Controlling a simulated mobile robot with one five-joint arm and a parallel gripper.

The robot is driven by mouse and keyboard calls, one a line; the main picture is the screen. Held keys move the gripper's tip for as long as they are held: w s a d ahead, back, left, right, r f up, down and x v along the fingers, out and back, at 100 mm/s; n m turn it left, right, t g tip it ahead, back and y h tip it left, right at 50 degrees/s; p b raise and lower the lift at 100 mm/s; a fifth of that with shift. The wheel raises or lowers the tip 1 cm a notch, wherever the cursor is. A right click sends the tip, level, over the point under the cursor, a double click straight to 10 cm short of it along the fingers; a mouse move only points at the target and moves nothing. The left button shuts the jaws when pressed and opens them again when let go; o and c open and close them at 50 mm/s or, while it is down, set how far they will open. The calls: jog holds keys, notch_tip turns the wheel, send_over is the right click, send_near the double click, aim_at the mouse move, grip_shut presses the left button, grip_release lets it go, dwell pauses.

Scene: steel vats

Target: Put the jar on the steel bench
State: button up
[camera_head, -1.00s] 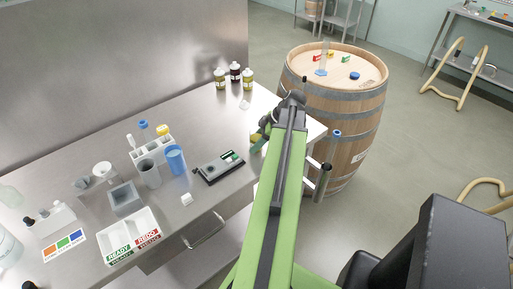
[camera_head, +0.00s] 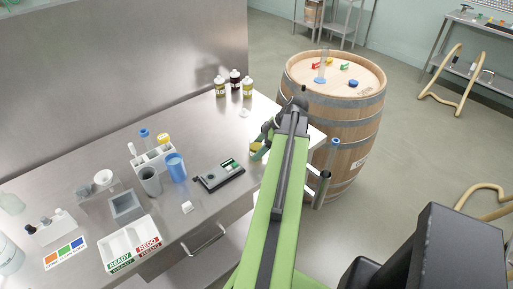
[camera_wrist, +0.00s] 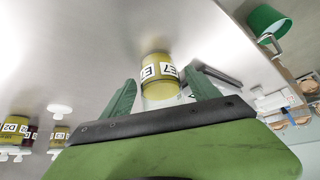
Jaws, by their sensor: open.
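A small jar (camera_wrist: 160,72) with a yellow upper part and a white label reading E7 shows in the wrist view. It is on the steel bench (camera_head: 215,130). My gripper (camera_wrist: 161,80) is open, with one green finger on each side of the jar. I see a gap by each finger and no clear grip. In the head view my gripper (camera_head: 262,143) is over the right end of the bench, and my arm and wrist mostly hide the jar there.
Several bottles (camera_head: 234,80) stand at the back of the bench. A black device (camera_head: 219,176), a blue cup (camera_head: 175,167) and a white tray (camera_head: 131,243) lie left of my gripper. A wooden barrel (camera_head: 335,115) stands close to the bench's right end.

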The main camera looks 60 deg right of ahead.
jog(key=p+v, duration=0.7)
jog(key=v, duration=0.3)
jog(key=shift+r, duration=0.15)
